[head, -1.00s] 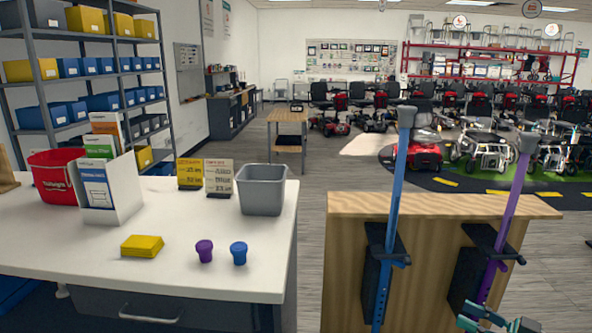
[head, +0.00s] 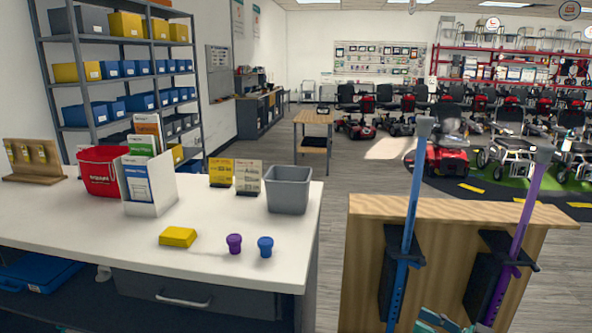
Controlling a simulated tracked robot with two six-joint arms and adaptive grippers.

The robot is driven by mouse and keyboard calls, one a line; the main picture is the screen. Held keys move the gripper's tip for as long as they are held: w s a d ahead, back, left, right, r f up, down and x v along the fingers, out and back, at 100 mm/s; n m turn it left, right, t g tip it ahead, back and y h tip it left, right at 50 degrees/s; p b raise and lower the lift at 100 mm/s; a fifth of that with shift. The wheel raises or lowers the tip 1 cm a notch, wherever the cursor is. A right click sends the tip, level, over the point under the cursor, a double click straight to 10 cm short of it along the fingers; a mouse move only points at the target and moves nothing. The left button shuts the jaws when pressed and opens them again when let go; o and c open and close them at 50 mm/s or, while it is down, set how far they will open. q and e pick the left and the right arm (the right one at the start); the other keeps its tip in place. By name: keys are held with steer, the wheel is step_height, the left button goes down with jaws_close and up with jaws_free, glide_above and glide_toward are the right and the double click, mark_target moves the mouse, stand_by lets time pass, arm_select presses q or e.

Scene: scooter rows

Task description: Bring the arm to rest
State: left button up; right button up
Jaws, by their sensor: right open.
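My right gripper (head: 440,322) shows at the bottom edge, in front of the wooden stand (head: 455,208) and low between the two canes. Its jaws are open and only partly in the picture. I see nothing between them. The blue cane (head: 411,215) and the purple cane (head: 519,235) stand upright, slightly tilted, in black holders (head: 398,280) on the stand's front. The gripper looks close to the lower part of the blue cane; I cannot tell whether they touch. My left gripper is not in view.
A white counter (head: 110,230) on the left bears a grey bin (head: 289,190), a red bucket (head: 100,170), a yellow block (head: 178,236), a purple cup (head: 234,243) and a blue cup (head: 265,246). Floor shows between counter and stand. Scooters (head: 442,150) stand behind.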

steer(key=w+a+f+m+t+h+p, duration=0.1)
steer(key=w+a+f+m, duration=0.15)
steer(key=a, duration=0.45)
steer(key=w+a+f+m+h+p, duration=0.1)
steer(key=a+f+m+h+p, duration=0.2)
steer(key=a, duration=0.5)
steer(key=s+a+f+m+g+h, duration=0.2)
steer(key=s+a+f+m+g, duration=0.25)
steer(key=f, duration=0.45)
steer(key=s+f+g+h, duration=0.2)
steer(key=s+f+g, duration=0.2)
steer(key=s, duration=0.8)
steer(key=s+f+g+h, duration=0.2)
steer(key=s+f+g, duration=0.2)
steer(key=s+f, duration=0.5)
steer(key=s, duration=0.2)
steer(key=shift+s+h, duration=0.35)
steer(key=shift+h, duration=0.05)
